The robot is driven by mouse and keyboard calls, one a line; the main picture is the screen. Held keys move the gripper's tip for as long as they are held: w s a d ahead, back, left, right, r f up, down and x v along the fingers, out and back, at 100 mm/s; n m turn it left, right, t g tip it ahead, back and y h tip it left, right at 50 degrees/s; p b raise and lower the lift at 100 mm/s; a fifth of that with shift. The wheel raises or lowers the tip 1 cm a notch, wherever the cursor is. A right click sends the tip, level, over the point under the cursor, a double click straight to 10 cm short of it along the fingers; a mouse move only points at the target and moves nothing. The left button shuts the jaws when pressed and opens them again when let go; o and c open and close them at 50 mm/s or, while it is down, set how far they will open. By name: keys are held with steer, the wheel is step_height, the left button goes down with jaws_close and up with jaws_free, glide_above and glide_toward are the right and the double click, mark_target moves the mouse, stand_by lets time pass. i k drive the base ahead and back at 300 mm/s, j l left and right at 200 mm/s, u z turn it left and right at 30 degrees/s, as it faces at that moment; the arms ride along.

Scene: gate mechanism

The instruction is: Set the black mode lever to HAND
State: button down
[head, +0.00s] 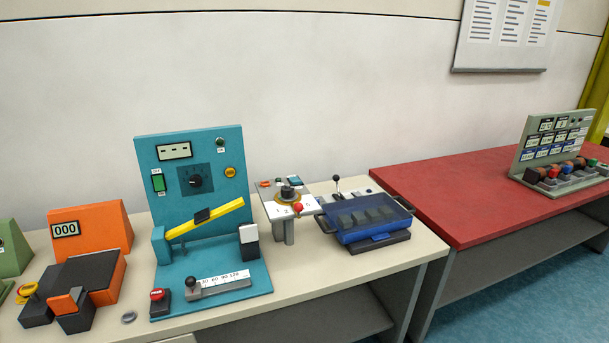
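A teal gate mechanism (210,150) stands on the beige table, with a yellow barrier arm (205,219) sloping up to the right. Its panel has a black rotary knob (195,181) on a dark dial plate. At its base, a lever with a dark ball knob (191,283) stands at the left end of a grey slide beside a numbered scale. Another black-knobbed lever (336,181) stands upright behind the blue-covered box. I cannot read a HAND label or tell which control is the mode lever. My gripper is not in view.
A red push button (158,295) sits left of the slide. An orange device (92,232) stands to the left. A white-topped unit (290,205) and blue-covered box (365,222) stand to the right. The red table (470,195) is mostly clear, with a green panel (553,145) at its far end.

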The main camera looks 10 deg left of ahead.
mark_target(336, 178)
steer(key=i+l+u, duration=0.2)
steer(key=i+l, duration=0.2)
steer(key=i+l+u, duration=0.2)
steer(key=i+l, duration=0.2)
steer(key=i+l+u, duration=0.15)
steer(key=i+l, duration=0.15)
steer(key=l, duration=0.25)
